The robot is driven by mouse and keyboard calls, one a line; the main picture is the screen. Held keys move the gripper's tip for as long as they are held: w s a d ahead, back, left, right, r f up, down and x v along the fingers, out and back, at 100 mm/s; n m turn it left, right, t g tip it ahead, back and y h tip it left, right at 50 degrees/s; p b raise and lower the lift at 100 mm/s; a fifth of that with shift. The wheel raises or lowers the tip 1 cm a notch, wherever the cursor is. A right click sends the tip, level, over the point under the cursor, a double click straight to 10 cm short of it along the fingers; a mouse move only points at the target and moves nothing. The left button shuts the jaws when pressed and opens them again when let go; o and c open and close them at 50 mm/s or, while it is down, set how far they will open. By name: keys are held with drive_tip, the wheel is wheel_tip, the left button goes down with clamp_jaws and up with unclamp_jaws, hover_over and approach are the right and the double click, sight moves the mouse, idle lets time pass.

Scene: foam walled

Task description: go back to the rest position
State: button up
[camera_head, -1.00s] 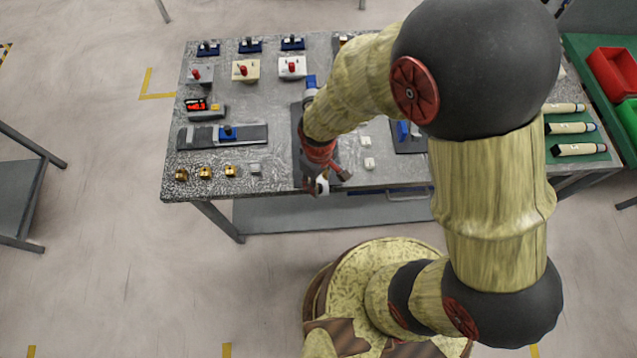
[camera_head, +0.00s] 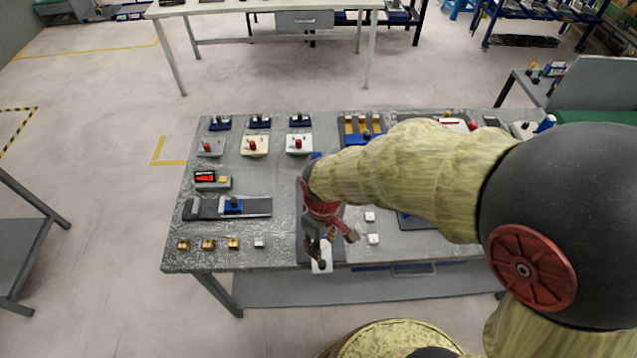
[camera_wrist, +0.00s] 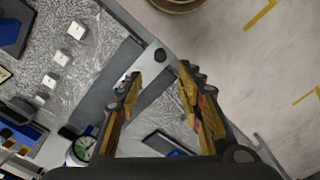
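My gripper (camera_head: 333,240) hangs over the front edge of the grey table, above a dark strip-shaped fixture (camera_head: 306,215). In the wrist view the two fingers (camera_wrist: 159,74) stand apart with nothing held between them. A pale end piece with a dark round spot (camera_wrist: 157,54) lies just beyond the fingertips; it also shows in the head view (camera_head: 321,259). My forearm and wrist hide part of the fixture and the table behind it.
The table (camera_head: 285,225) carries switch boxes (camera_head: 254,146), a red-digit display (camera_head: 206,177), a slider fixture (camera_head: 232,206), brass pieces (camera_head: 208,245) and small white blocks (camera_head: 373,239). A long bench (camera_head: 270,6) stands behind. Open floor (camera_head: 90,180) lies left.

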drive_tip(key=s+d+r+m+t+b, duration=0.2)
drive_tip(key=s+d+r+m+b, duration=0.1)
drive_tip(key=d+r, duration=0.4)
drive_tip(key=s+d+r+m+t+b, duration=0.2)
drive_tip(key=d+r, duration=0.5)
drive_tip(key=r, duration=0.4)
drive_tip(key=s+m+t, duration=0.1)
drive_tip(key=s+m, duration=0.1)
drive_tip(key=m, duration=0.1)
drive_tip(key=shift+d+m+t+b, duration=0.3)
drive_tip(key=shift+d+b, duration=0.05)
drive_tip(key=shift+b, duration=0.05)
